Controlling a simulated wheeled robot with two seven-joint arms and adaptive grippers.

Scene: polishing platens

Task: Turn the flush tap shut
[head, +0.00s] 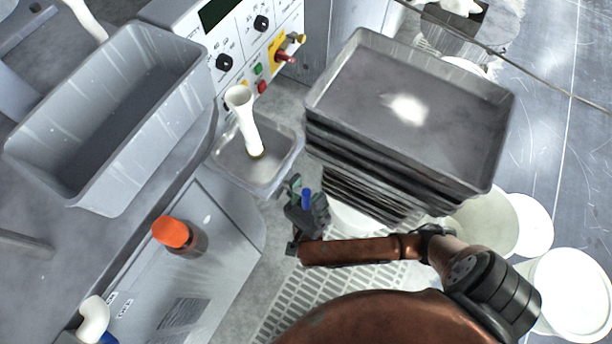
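I cannot tell for sure which fitting is the flush tap. A small upright blue piece (306,198) shows right at my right gripper; whether it is a tap lever or part of the gripper is unclear. My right gripper (304,211) reaches in from the right at the end of a copper-coloured arm link, in front of the small grey basin (262,183). Its fingers are small and dark, so their opening is unclear. A red handle (286,57) on a yellow plate sits on the white control panel (238,80), well above the gripper. My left gripper is out of view.
A white standpipe (246,125) rises from the basin. A stack of dark trays (325,112) stands close right of my gripper. A large grey tub (150,150) and an orange-capped bottle (171,233) are at left. White buckets (575,300) stand at lower right, beside a floor grating (290,310).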

